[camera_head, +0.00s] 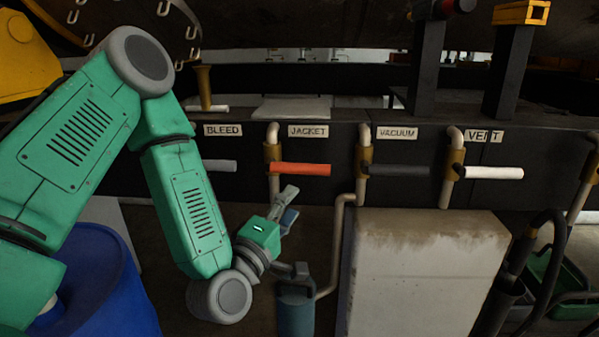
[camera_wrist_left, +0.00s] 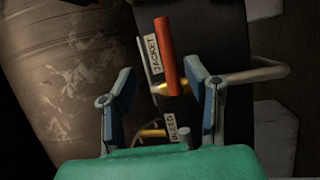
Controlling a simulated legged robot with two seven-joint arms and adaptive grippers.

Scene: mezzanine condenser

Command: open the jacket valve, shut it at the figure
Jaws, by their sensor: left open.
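The jacket valve has an orange-red lever (camera_head: 300,169) pointing right from a brass body on a pipe, under the JACKET label (camera_head: 308,131). My left gripper (camera_head: 291,203) is below the lever, apart from it, with its fingers pointing up. In the left wrist view, the red lever (camera_wrist_left: 168,55) and its label (camera_wrist_left: 153,54) show beyond and between the spread fingers (camera_wrist_left: 161,85). The left gripper is open and empty. No readable figure or gauge shows in either view. My right gripper is not in view.
A grey BLEED lever (camera_head: 219,166), a dark VACUUM lever (camera_head: 398,171) and a white VENT lever (camera_head: 490,173) flank the red one. A pale stained block (camera_head: 425,270) stands below right. A blue drum (camera_head: 105,285) is lower left, and a grey-blue canister (camera_head: 295,312) is below my gripper.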

